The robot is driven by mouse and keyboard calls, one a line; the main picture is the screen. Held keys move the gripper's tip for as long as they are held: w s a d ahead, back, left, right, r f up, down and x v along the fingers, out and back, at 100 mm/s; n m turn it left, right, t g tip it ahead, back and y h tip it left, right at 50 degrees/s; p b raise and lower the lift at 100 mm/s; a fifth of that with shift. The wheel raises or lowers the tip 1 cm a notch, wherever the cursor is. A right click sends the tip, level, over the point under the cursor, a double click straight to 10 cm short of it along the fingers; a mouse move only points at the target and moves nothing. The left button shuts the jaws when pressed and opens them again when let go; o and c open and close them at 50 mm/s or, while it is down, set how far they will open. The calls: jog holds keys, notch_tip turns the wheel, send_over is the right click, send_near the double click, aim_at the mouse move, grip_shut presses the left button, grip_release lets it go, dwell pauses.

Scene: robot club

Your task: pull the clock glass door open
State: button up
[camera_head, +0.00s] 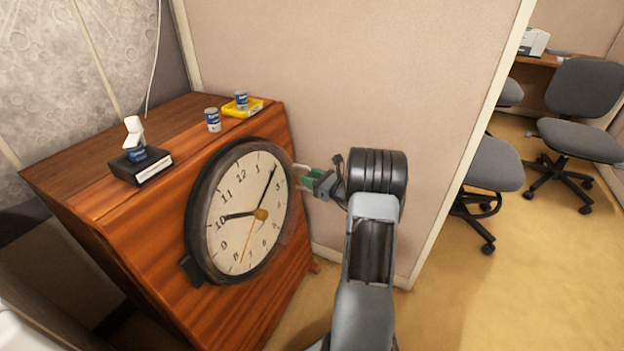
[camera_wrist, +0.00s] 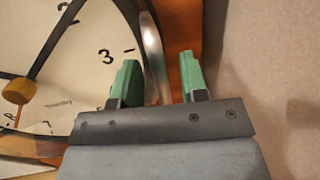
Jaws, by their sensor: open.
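The round clock (camera_head: 240,212) with a dark rim is set on the front of a wooden cabinet. Its glass door appears shut over the cream dial; the glass itself is hard to make out. A pale, curved handle (camera_head: 299,170) stands at the right rim; in the wrist view it shows as a shiny curved bar (camera_wrist: 155,55). My gripper (camera_head: 304,180) is at that right rim, with green fingers. In the wrist view my gripper (camera_wrist: 159,65) is open, one finger on each side of the handle, with a visible gap on the right. Contact at the left finger is unclear.
The wooden cabinet (camera_head: 75,160) carries cans, a yellow tray (camera_head: 243,108) and a black box (camera_head: 141,167) on top. A beige partition (camera_head: 340,80) stands close behind and right of my gripper. Office chairs (camera_head: 578,138) stand far right; carpet between is clear.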

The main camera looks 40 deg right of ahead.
grip_shut()
dwell(0.3)
dwell(0.3)
